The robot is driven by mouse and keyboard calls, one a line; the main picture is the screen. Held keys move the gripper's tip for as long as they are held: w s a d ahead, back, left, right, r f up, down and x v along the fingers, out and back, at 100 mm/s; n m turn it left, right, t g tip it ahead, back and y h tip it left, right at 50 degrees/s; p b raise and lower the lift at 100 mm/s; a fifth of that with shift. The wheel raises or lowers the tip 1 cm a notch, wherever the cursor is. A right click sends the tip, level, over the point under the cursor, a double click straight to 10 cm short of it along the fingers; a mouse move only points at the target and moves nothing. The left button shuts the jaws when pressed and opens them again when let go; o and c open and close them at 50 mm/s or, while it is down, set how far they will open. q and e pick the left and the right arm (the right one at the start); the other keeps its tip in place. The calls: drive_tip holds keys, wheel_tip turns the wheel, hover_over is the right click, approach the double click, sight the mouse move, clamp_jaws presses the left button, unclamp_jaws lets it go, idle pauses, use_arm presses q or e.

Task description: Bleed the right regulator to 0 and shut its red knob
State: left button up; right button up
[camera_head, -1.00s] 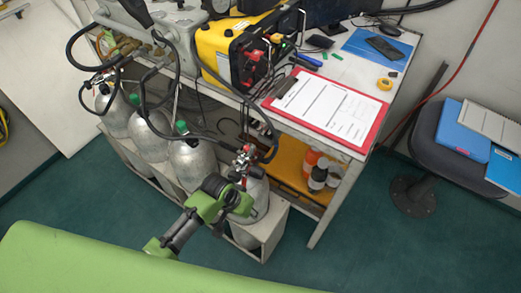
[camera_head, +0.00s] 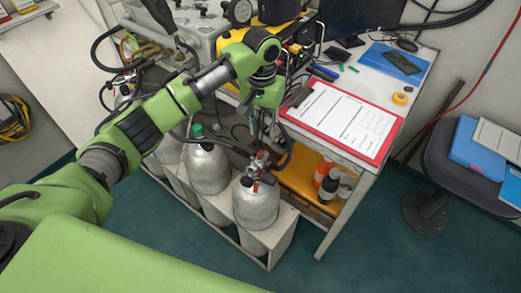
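The right regulator (camera_head: 261,166) is a small metal fitting with red parts on top of the front right silver cylinder (camera_head: 256,205). A red spot (camera_head: 256,187) shows on its lower side; I cannot tell whether this is the red knob. No gauge reading is legible. My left arm reaches in from the left, and my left gripper (camera_head: 264,132) points down just above and behind the regulator, beside the bench edge. I see no contact with the regulator. The fingers are small and dark against hoses, so their opening is unclear. My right gripper is not in view.
More silver cylinders, one with a green-topped valve (camera_head: 197,131), stand left in the white rack (camera_head: 283,232). Black hoses loop around the regulator. The bench holds a red clipboard (camera_head: 341,122) and a yellow-black unit. Orange and dark bottles (camera_head: 327,184) stand on the yellow shelf.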

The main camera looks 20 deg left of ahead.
sight(260, 154)
use_arm(q)
drive_tip(key=f, duration=0.8)
drive_tip(key=a+f+p, duration=0.1)
drive_tip(key=f, duration=0.2)
drive_tip(key=shift+w+f, duration=0.3)
drive_tip(key=shift+f, duration=0.1)
clamp_jaws()
